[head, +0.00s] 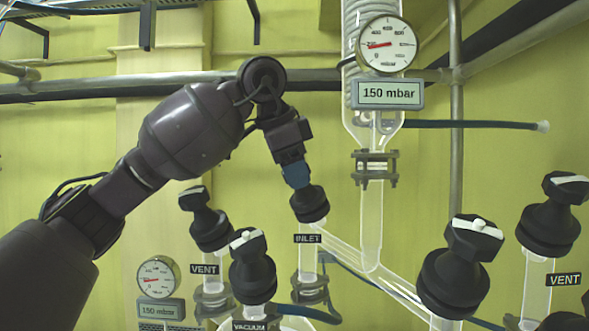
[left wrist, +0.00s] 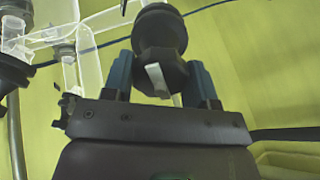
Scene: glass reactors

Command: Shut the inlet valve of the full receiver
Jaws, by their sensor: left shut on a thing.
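My left gripper (head: 297,178) comes down from above onto the black inlet valve (head: 310,205) of the left receiver, over the INLET label (head: 307,239). In the left wrist view the blue fingers of the left gripper (left wrist: 161,80) stand on either side of the black valve knob (left wrist: 160,72), which has a white pointer bar on it. The gripper is shut on this knob. The receiver bodies lie below the head view, so their liquid level is hidden. My right gripper is in neither view.
Black vent (head: 208,222) and vacuum (head: 251,268) valves stand close left of the inlet valve. More black valves (head: 462,262) stand at right. A glass column with a gauge (head: 387,44) and a 150 mbar display (head: 388,93) hangs right of my gripper. Slanting glass tubes join the inlet.

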